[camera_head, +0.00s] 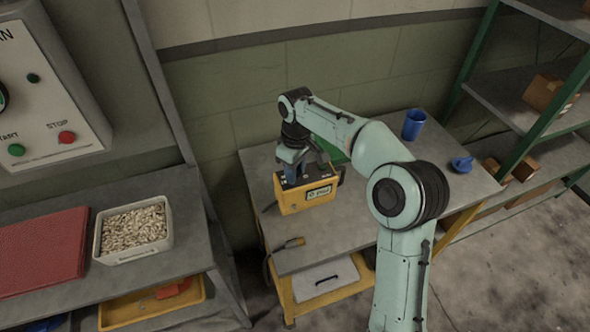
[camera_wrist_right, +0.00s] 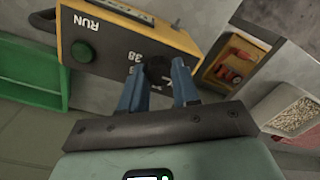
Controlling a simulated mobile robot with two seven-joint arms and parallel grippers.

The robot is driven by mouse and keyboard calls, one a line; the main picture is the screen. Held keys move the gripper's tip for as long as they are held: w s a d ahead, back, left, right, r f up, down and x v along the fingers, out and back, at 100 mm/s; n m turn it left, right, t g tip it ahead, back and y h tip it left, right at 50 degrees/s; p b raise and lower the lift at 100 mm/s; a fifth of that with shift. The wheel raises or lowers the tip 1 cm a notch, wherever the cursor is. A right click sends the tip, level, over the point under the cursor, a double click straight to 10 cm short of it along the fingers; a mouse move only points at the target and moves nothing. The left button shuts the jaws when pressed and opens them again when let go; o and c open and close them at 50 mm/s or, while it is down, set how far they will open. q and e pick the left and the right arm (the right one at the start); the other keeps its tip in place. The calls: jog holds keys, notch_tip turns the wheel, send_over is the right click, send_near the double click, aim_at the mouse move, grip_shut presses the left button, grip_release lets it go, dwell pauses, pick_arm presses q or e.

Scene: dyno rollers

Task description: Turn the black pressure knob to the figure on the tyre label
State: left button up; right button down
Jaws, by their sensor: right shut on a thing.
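A yellow control box (camera_head: 303,202) with a small display on its front stands on the grey table. My right gripper (camera_head: 296,172) reaches down onto its top. In the right wrist view, the box's dark panel (camera_wrist_right: 105,42) shows the word RUN, a green button (camera_wrist_right: 82,52) and figures around a dial; 38 can be read. My right gripper (camera_wrist_right: 158,72) has its blue fingers shut on the black knob (camera_wrist_right: 157,66), one on each side. The fingers hide part of the knob and scale, so its setting cannot be told. I see no tyre label. My left gripper is not in view.
A green tray (camera_head: 329,149) lies behind the box. A blue cup (camera_head: 414,124) and a small blue item (camera_head: 462,164) stand at the table's right. A cable plug (camera_head: 294,243) lies in front. A wall panel (camera_head: 50,90) and a pellet bin (camera_head: 133,230) are at left.

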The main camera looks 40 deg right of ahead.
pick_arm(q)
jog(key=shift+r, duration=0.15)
pick_arm(e)
jog(key=m+p, duration=0.1)
jog(key=m, duration=0.2)
jog(key=shift+r, duration=0.1)
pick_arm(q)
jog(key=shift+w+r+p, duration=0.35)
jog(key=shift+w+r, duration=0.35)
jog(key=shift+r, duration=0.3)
pick_arm(e)
jog(key=shift+m, duration=2)
jog(key=c, duration=0.8)
grip_release()
